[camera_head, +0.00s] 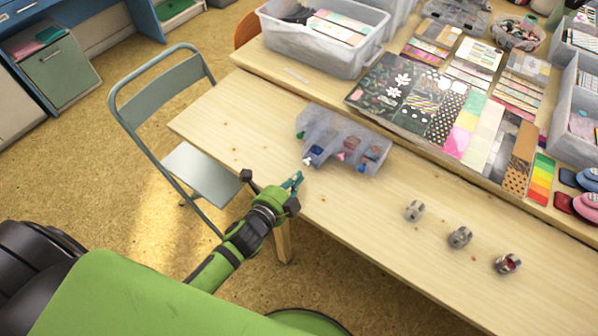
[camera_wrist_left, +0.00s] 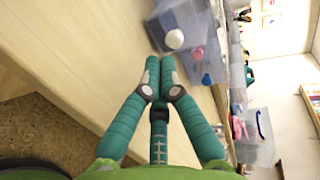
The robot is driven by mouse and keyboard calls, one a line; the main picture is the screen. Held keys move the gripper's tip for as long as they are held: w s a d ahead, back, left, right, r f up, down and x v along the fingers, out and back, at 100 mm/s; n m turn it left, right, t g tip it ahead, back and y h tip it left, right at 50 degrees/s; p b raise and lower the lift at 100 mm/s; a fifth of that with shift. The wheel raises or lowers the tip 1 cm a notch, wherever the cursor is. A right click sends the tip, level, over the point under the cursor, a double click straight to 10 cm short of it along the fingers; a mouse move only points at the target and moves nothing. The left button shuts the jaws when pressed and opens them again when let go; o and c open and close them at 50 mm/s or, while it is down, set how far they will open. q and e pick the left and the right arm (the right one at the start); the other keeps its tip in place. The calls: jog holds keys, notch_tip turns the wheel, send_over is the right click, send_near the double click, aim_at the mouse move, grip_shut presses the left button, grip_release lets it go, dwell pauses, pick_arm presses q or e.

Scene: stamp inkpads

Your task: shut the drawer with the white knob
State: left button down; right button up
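A small translucent drawer unit (camera_head: 372,139) stands on the wooden table, with knobs of several colours on its front. The white knob (camera_head: 307,161) is at the unit's lower left front, and its drawer appears to stand out from the unit. The white knob also shows large and close in the left wrist view (camera_wrist_left: 174,39). My left gripper (camera_head: 295,180) is at the table's front edge, just in front of the white knob and apart from it. Its teal fingers (camera_wrist_left: 159,65) are together with nothing visible between them. My right gripper is out of view.
The table (camera_head: 225,120) is clear to the left of the unit. Several metal cylinders (camera_head: 460,237) stand to the right. Patterned sheets (camera_head: 410,100) and a clear bin (camera_head: 310,45) lie behind. A folding chair (camera_head: 200,170) stands close at the left.

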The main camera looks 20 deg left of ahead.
aim_at(312, 159)
pick_arm(q)
jog(key=shift+w+d, duration=0.15)
jog(key=shift+w, duration=0.75)
jog(key=w, duration=0.2)
jog(key=w+d, duration=0.1)
jog(key=w, duration=0.1)
jog(key=w+d+b, duration=0.1)
jog(key=w, duration=0.2)
